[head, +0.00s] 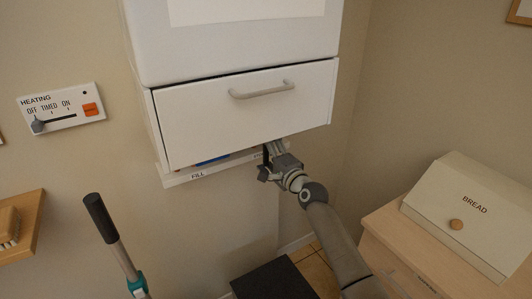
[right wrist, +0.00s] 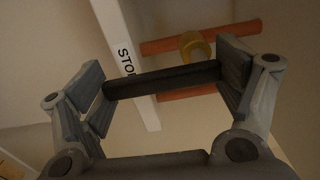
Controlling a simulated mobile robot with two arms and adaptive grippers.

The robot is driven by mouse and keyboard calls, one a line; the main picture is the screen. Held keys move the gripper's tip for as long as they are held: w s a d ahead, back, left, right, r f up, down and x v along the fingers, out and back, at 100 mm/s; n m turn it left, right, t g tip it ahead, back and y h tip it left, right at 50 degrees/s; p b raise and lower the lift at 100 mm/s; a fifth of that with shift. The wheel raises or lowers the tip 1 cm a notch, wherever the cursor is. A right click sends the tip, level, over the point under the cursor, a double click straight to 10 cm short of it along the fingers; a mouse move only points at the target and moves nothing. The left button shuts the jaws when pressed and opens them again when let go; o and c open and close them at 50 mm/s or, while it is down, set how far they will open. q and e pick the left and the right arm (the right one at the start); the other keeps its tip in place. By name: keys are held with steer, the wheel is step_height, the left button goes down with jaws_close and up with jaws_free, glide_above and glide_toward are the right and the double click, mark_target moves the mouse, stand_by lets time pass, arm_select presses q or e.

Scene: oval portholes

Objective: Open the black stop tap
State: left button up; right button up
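The black stop tap shows in the right wrist view as a dark bar-shaped lever (right wrist: 165,80). It lies crosswise between the two finger pads of my right gripper (right wrist: 162,88), its ends close to the pads; I cannot tell whether they touch. The fingers are spread wide. Copper pipes (right wrist: 215,37) and a brass-coloured ring (right wrist: 196,46) are behind it. In the head view my right gripper (head: 268,166) is under the right part of the white boiler, at the label rail, and hides the tap. My left gripper is not in view.
The boiler's drawer-like front (head: 245,115) hangs just above my gripper. The white rail (head: 200,174) reads FILL, with something blue (head: 212,161) behind it. A bread bin (head: 470,210) stands on a cabinet at right. A black-handled pole (head: 100,218) stands at left; a heating panel (head: 62,108) is on the wall.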

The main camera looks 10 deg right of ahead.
steer(key=shift+o, duration=0.9)
steer(key=shift+s, duration=0.1)
steer(key=v, duration=1.2)
